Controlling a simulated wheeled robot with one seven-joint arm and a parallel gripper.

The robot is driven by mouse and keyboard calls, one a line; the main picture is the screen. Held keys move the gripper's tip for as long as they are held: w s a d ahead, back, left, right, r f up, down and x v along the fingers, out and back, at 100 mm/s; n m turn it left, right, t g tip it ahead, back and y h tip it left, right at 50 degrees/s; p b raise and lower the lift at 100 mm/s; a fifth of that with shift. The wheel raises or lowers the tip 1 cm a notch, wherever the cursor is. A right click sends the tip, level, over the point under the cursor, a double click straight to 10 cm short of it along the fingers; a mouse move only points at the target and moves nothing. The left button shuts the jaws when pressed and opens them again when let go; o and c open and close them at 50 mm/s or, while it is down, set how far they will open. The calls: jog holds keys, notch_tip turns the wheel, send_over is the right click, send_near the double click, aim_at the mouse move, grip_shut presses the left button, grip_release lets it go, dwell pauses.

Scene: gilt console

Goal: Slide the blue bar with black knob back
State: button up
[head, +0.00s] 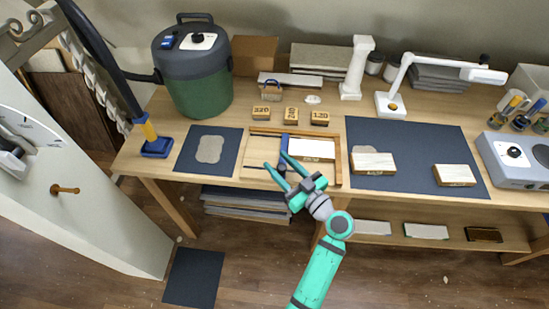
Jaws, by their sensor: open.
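The blue bar (284,143) lies across a shallow wooden frame (341,166) on the workbench, running from front to back. A white-topped block (312,149) sits in the frame to the right of the bar. My gripper (276,161) reaches in from the front right, its two teal fingers apart. The fingertips are over the front part of the frame, close to the bar's near end. I cannot tell whether they touch it. The fingers hide the near part of the bar, and I cannot make out the black knob clearly.
Stamped wooden blocks (291,115) stand behind the frame. A green and grey canister (201,85) with a hose stands back left. A dark mat (420,140) with two blocks lies right. A grey patch on another dark mat (186,161) lies left.

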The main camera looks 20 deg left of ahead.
jog(key=shift+x, duration=1.5)
